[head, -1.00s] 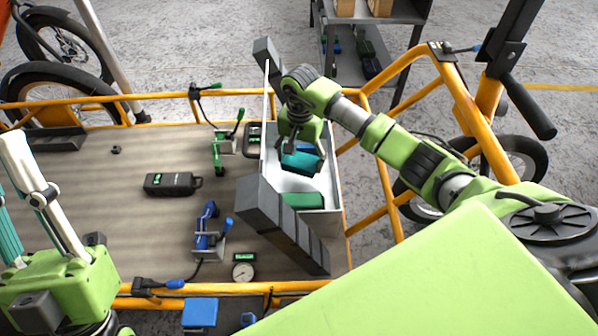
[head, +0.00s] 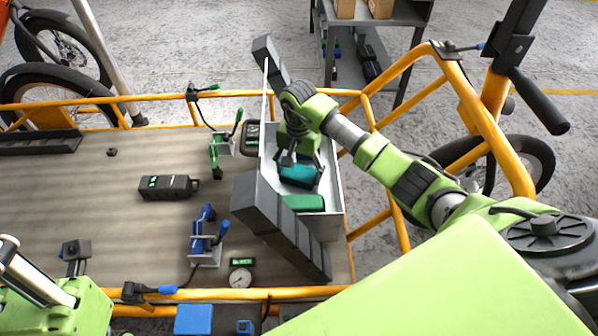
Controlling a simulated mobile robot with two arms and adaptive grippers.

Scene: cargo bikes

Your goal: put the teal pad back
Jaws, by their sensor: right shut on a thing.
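The teal pad (head: 298,177) is inside the white bin (head: 334,200) at the right end of the cargo bed, in the bin's middle part. My right gripper (head: 301,166) reaches down into the bin from above and is shut on the teal pad. A green pad (head: 304,203) lies in the near part of the same bin, just in front of the teal one. I cannot tell whether the teal pad touches the bin floor. My left arm shows at the lower left, but its gripper is out of view.
A row of dark grey blocks (head: 280,228) slants along the bin's near left side. On the bed are a black-green device (head: 168,187), a blue clamp (head: 203,236), a green clamp (head: 224,145) and a gauge (head: 240,277). Orange rails (head: 170,294) border the bed.

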